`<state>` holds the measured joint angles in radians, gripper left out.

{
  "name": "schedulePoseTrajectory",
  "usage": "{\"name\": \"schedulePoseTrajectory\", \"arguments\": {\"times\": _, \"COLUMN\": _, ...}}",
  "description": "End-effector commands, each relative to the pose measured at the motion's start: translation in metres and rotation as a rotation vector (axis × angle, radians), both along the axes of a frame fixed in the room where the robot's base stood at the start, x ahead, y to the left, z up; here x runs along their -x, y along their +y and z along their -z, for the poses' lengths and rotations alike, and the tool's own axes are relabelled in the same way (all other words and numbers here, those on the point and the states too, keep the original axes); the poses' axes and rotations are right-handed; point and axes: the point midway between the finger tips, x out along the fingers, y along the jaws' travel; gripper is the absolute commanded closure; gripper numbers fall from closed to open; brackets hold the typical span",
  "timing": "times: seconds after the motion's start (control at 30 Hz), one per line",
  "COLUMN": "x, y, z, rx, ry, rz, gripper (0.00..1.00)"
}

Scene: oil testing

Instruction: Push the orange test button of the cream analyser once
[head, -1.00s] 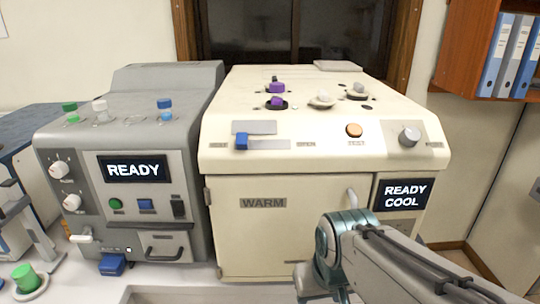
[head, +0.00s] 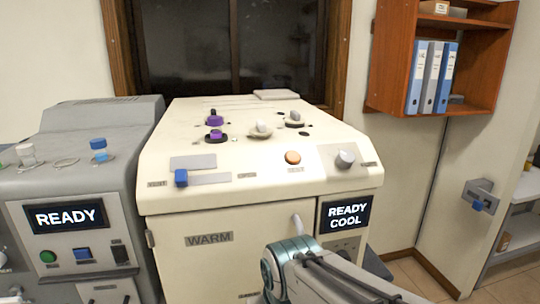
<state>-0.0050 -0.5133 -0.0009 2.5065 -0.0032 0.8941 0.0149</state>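The cream analyser (head: 270,203) stands in the middle of the head view. Its round orange test button (head: 292,157) sits on the sloped front panel, left of a grey knob (head: 344,159). A display (head: 345,213) below the knob reads READY COOL. My arm shows at the bottom, in front of the analyser's lower right part. My gripper is out of view. Nothing covers the button.
A grey machine (head: 85,187) with a READY display stands close at the left. Purple and white capped vials (head: 215,135) sit in the analyser's top. A wooden shelf (head: 383,62) with binders hangs at the upper right. Open floor shows at the lower right.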

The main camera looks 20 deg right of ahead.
Motion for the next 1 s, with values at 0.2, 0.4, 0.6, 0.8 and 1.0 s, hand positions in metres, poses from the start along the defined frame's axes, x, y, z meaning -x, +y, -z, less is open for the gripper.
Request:
{"name": "schedulePoseTrajectory", "arguments": {"times": 0.2, "x": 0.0, "y": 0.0, "z": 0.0, "rx": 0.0, "ry": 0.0, "rz": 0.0, "gripper": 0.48}}
{"name": "schedulePoseTrajectory", "arguments": {"times": 0.4, "x": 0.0, "y": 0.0, "z": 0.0, "rx": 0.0, "ry": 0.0, "rz": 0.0, "gripper": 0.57}}
{"name": "schedulePoseTrajectory", "arguments": {"times": 0.6, "x": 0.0, "y": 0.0, "z": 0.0, "rx": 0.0, "ry": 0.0, "rz": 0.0, "gripper": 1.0}}
{"name": "schedulePoseTrajectory", "arguments": {"times": 0.8, "x": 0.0, "y": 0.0, "z": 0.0, "rx": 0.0, "ry": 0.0, "rz": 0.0, "gripper": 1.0}}
{"name": "schedulePoseTrajectory", "arguments": {"times": 1.0, "x": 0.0, "y": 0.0, "z": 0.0, "rx": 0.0, "ry": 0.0, "rz": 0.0, "gripper": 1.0}}
